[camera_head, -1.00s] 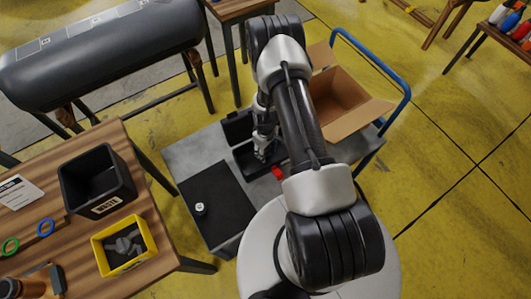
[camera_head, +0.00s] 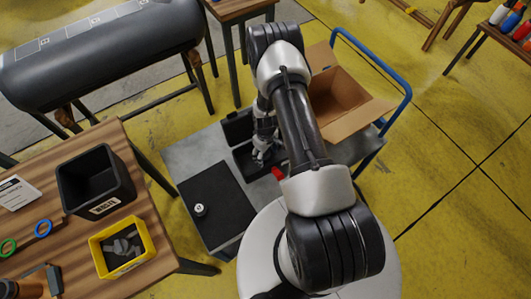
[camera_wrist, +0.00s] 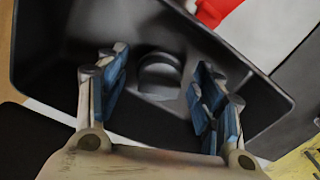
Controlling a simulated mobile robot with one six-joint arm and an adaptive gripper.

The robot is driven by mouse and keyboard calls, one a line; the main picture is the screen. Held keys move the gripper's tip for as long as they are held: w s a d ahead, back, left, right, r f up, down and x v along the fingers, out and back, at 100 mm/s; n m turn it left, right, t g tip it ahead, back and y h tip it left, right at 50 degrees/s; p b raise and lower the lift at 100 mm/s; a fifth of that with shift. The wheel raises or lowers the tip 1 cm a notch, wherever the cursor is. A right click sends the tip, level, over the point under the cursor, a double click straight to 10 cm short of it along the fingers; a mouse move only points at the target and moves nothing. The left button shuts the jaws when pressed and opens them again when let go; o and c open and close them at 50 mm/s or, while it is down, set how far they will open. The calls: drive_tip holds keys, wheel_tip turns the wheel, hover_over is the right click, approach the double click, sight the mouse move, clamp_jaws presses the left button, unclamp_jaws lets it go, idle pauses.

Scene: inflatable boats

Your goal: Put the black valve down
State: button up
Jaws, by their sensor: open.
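The black valve (camera_wrist: 160,75) looks like a dark, rounded piece in the wrist view. It sits inside a black open tray (camera_wrist: 45,50), between my fingers, with a gap on both sides. My gripper (camera_wrist: 160,95) is open, its blue-padded fingers reaching into the tray. In the head view my gripper (camera_head: 262,155) is over the black tray (camera_head: 240,158) on the grey cart (camera_head: 190,155). The valve cannot be made out there.
A black mat (camera_head: 222,220) with a small white-topped piece (camera_head: 200,210) lies left of the tray. A red object (camera_head: 278,173) is beside the tray. An open cardboard box (camera_head: 340,95) stands behind. A wooden table (camera_head: 160,220) holds a black bin (camera_head: 95,180) and yellow box (camera_head: 145,235).

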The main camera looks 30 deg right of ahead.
drive_tip(key=shift+r, duration=0.1)
drive_tip(key=a+r+m+t+p, duration=0.1)
drive_tip(key=a+r+p, duration=0.15)
drive_tip(key=r, duration=1.85)
drive_tip(key=a+r+m+t+p, duration=0.1)
drive_tip(key=a+r, duration=0.2)
drive_tip(key=r, duration=1.8)
drive_tip(key=s+a+r+t, duration=0.1)
drive_tip(key=s+a+r, duration=0.2)
drive_tip(key=s+r, duration=0.4)
drive_tip(key=s+a+r+m+t, duration=0.1)
drive_tip(key=s+a+r, duration=0.3)
drive_tip(key=s+r, duration=0.3)
drive_tip(key=s, duration=0.5)
drive_tip(key=shift+s+r+t, duration=0.3)
drive_tip(key=shift+s+r, duration=0.05)
